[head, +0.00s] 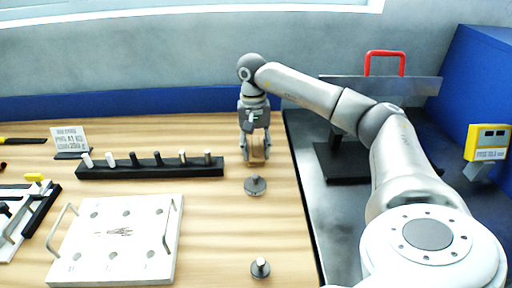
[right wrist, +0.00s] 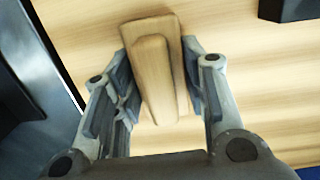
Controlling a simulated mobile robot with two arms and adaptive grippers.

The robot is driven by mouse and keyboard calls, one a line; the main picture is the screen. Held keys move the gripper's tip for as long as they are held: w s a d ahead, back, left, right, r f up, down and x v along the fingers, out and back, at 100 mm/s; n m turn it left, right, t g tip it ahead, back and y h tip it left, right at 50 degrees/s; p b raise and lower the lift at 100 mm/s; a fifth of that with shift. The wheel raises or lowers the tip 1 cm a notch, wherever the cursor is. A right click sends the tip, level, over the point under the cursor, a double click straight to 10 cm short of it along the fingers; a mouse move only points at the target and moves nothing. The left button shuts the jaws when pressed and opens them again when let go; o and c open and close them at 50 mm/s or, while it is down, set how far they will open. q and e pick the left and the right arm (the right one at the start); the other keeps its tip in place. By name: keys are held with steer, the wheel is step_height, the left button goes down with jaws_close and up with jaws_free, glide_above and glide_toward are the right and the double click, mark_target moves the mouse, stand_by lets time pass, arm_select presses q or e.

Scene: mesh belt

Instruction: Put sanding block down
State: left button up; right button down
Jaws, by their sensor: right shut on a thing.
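The sanding block (head: 257,157) is a small wooden block with a raised wooden grip along its top. It is between the fingers of my right gripper (head: 255,134), over the right part of the wooden table. In the right wrist view the block (right wrist: 156,75) is large and clear, with a finger of the right gripper (right wrist: 158,85) on each side. The gripper is shut on it. I cannot tell whether the block's underside touches the table. My left gripper is not in view.
A dark round knobbed piece (head: 255,186) stands just in front of the block, and another (head: 260,268) nearer. A black peg rack (head: 150,170) lies left, with a white handled plate (head: 120,240) before it. A dark surface (head: 318,215) borders the wood (head: 220,225) at right.

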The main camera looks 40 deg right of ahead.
mark_target(255, 143)
steer(key=c, duration=1.2)
jaws_free()
steer(key=shift+s+f, duration=0.15)
steer(key=shift+f, duration=0.15)
steer(key=o, duration=0.3)
steer(key=shift+f, duration=0.1)
steer(key=shift+r+p, duration=0.35)
steer(key=shift+r, duration=0.25)
steer(key=r, duration=0.4)
steer(key=w+r, duration=0.1)
steer(key=r, duration=0.2)
steer(key=shift+b, duration=0.4)
steer(key=shift+w+d+r+p, duration=0.15)
steer(key=shift+r+p, duration=0.3)
steer(key=shift+r, duration=0.75)
steer(key=shift+w+r+p, duration=0.1)
steer(key=shift+r+p, duration=0.35)
steer(key=shift+r, duration=0.75)
